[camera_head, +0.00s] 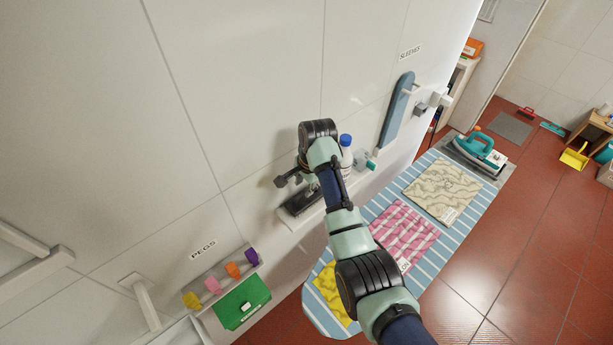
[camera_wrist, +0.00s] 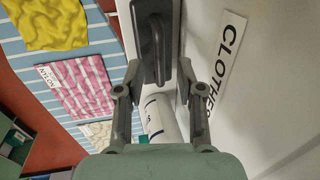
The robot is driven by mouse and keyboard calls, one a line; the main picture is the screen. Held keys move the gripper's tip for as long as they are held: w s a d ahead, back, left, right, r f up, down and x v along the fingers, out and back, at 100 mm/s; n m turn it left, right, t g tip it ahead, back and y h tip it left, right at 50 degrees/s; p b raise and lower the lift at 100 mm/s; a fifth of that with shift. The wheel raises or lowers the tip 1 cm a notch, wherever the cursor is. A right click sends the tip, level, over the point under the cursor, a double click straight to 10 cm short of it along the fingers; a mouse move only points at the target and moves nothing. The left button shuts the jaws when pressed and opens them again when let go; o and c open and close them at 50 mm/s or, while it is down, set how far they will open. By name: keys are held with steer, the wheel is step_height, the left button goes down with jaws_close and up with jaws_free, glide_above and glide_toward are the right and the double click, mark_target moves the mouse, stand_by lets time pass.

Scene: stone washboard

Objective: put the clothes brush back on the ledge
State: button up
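The clothes brush (camera_head: 301,201) is dark grey with a raised handle. It appears to lie on the white wall ledge (camera_head: 330,205), below my gripper (camera_head: 297,180). In the wrist view the brush (camera_wrist: 146,42) lies just past and between the fingertips of my gripper (camera_wrist: 158,72). The fingers are spread, with a visible gap on either side of the brush handle. The gripper is open and holds nothing. My wrist hides part of the ledge in the head view.
A white bottle with a blue cap (camera_head: 346,142) and a teal item (camera_head: 364,161) stand right of my wrist. A striped ironing board (camera_head: 463,213) with folded cloths lies below. The wall carries a label (camera_wrist: 227,62) beside the brush. Pegs (camera_head: 233,270) hang lower left.

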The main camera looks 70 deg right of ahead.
step_height(320, 180, up, 6)
steer(key=s, duration=0.1)
steer(key=shift+a, duration=0.3)
steer(key=w+a+r+n+t+h, duration=0.1)
steer(key=w+a+n+t, duration=0.4)
steer(key=a, duration=1)
steer(key=w+a+n+t, duration=0.1)
steer(key=w+a+n, duration=0.65)
steer(key=a, duration=0.75)
steer(key=s+a+r+n+t+y, duration=0.1)
steer(key=s+a+r+n+t, duration=0.1)
steer(key=a, duration=0.6)
steer(key=s+a+r+n+t+y, duration=0.1)
steer(key=s+a+r+n+t, duration=0.1)
steer(key=s+a+r+n, duration=0.3)
steer(key=s+a+n, duration=0.1)
steer(key=a+n, duration=0.2)
steer(key=shift+s+a+n+t, duration=0.3)
steer(key=shift+a+n+t, duration=0.05)
steer(key=shift+a+t, duration=0.05)
